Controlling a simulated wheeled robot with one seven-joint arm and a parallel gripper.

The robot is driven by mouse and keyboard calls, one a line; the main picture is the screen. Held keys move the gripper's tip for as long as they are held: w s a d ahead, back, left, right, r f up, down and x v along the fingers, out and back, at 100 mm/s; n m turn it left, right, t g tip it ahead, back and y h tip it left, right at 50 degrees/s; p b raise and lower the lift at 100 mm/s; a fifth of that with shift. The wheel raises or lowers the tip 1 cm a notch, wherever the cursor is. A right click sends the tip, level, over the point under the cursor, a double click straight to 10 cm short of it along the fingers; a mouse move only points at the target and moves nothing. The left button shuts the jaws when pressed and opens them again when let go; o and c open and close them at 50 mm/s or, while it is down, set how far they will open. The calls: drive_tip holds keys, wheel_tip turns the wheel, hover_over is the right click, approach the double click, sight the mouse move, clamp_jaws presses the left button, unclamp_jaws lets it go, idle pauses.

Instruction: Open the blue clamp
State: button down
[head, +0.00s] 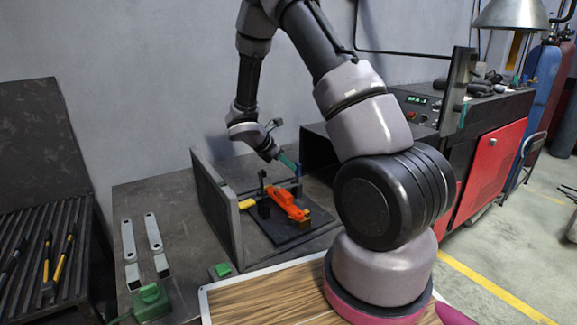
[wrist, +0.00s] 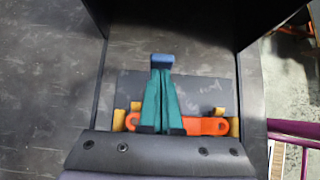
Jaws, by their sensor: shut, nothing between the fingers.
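The blue piece, which looks like the handle of the blue clamp (head: 298,170), stands upright at the back right of the black fixture plate (head: 284,231). In the wrist view the blue piece (wrist: 162,60) shows just beyond my fingertips. My gripper (head: 291,165) has teal fingers that are shut and empty; they also show in the wrist view (wrist: 161,75). The fingertips are right at the blue piece; I cannot tell whether they touch it. An orange bracket (head: 286,203) lies on the fixture below. The clamp's lower part is hidden or too small to make out.
A dark upright panel (head: 217,205) stands left of the fixture, and a black-and-red machine (head: 490,165) stands to the right. A yellow part (head: 246,203) sits beside the bracket. Two metal bars (head: 153,232) and a green box (head: 151,302) lie at the front left.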

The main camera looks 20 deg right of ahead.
drive_tip(key=shift+d+r+y, duration=0.1)
drive_tip(key=shift+d+y, duration=0.15)
drive_tip(key=shift+y, duration=0.05)
drive_tip(key=shift+d, duration=0.15)
drive_tip(key=shift+w+d+r+g+y, duration=0.15)
drive_tip(key=shift+d+y, duration=0.45)
drive_tip(key=shift+y, duration=0.05)
drive_tip(key=shift+w+d+r+g+y, duration=0.1)
drive_tip(key=shift+d+g+y, duration=0.05)
drive_tip(key=shift+d+y, duration=0.45)
drive_tip(key=w+d+f+y, duration=0.1)
drive_tip(key=d+f+y, duration=0.1)
drive_tip(key=d+f, duration=0.3)
drive_tip(key=shift+w+d, duration=0.3)
drive_tip(key=shift+d, duration=1.15)
drive_tip(key=shift+f+y, duration=0.1)
drive_tip(key=shift+y, duration=0.15)
wheel_tip(320, 180, up, 10)
drive_tip(key=r, duration=0.1)
hover_over(297, 163)
drive_tip(key=w+d, duration=0.1)
drive_tip(key=d, duration=0.5)
drive_tip(key=shift+w+a+f, duration=0.15)
drive_tip(key=shift+a+f, duration=0.1)
